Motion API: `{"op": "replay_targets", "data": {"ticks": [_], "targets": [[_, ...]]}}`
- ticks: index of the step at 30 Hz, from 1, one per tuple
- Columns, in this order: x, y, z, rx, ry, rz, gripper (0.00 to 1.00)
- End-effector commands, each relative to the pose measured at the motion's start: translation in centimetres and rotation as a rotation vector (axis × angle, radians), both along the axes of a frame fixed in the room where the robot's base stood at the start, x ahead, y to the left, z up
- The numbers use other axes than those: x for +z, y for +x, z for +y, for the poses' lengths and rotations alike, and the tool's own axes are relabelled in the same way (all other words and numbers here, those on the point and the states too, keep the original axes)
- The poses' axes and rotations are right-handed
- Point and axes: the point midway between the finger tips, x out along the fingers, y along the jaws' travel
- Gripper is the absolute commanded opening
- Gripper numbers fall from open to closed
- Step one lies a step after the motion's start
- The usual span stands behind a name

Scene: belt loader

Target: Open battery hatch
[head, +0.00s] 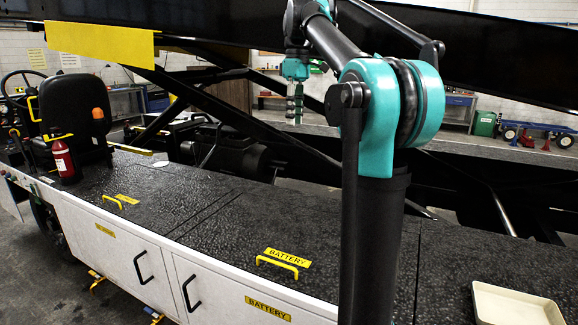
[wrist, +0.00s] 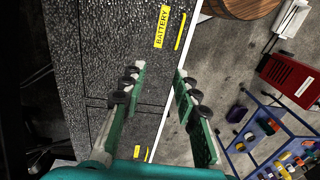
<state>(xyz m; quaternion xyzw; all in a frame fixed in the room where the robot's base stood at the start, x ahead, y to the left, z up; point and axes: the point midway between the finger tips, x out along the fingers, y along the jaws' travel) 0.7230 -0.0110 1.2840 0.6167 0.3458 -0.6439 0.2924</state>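The battery hatch (head: 245,235) is a black textured panel in the deck of the belt loader. It lies flat, with a yellow bar handle (head: 277,264) and a yellow BATTERY label (head: 288,256) at its near edge. In the wrist view the label (wrist: 162,27) and handle (wrist: 180,31) show at the top, beyond my fingertips. My gripper (wrist: 158,72) is open, with nothing between its green fingers. In the head view my gripper (head: 295,103) hangs fingers down, well above the deck and apart from the handle.
A second yellow handle (head: 112,202) sits on the deck to the left. White side doors (head: 120,255) with black handles line the near side. A red extinguisher (head: 63,161) stands by the seat (head: 73,110). A cream tray (head: 515,306) lies at right. Black boom struts (head: 225,115) run behind the deck.

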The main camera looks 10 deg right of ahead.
Motion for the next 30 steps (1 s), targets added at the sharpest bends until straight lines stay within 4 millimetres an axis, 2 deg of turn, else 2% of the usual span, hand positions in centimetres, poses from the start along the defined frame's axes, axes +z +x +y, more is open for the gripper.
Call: {"op": "replay_targets", "data": {"ticks": [4,8,24,30], "targets": [[-0.4,-0.1,0.0,0.0,0.0,0.0,0.31],[-1.8,-0.1,0.1,0.0,0.0,0.0,0.31],[-12.2,-0.9,0.6,0.001,0.0,0.0,0.31],[-15.4,-1.1,0.8,0.001,0.0,0.0,0.31]]}}
